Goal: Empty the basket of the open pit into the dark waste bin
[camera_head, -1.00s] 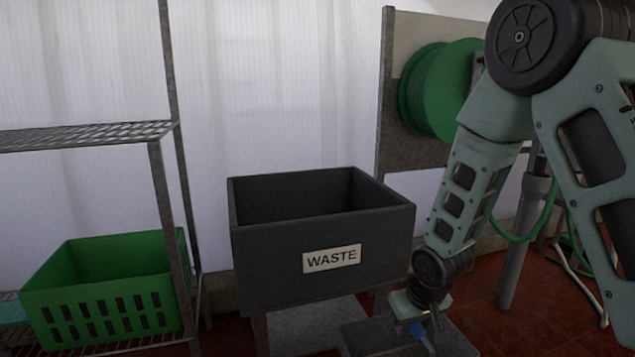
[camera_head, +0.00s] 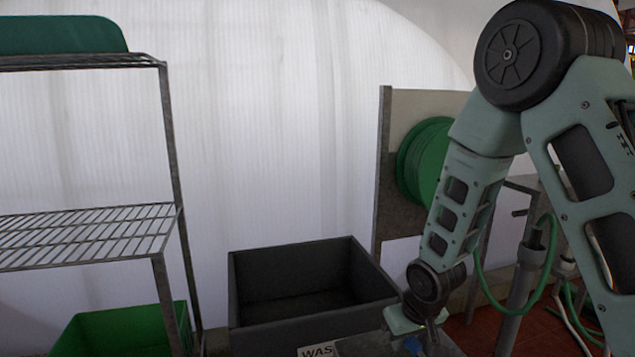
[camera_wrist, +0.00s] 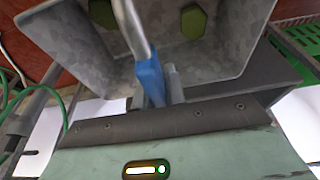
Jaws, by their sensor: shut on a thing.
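The dark waste bin (camera_head: 300,325) stands low in the middle of the head view, open at the top, its inside looking empty; its label is cut off by the lower edge. My gripper (camera_wrist: 165,85) is shut on the blue-gripped handle (camera_wrist: 150,80) of a grey metal basket (camera_wrist: 215,55). Two green pieces (camera_wrist: 190,20) lie inside the basket. The pit is not identifiable.
A wire shelf rack (camera_head: 90,235) stands at the left, with a green crate (camera_head: 110,330) low on it. A green hose reel (camera_head: 425,160) hangs on a board behind my arm. Pipes and a green hose (camera_head: 540,285) are at the right.

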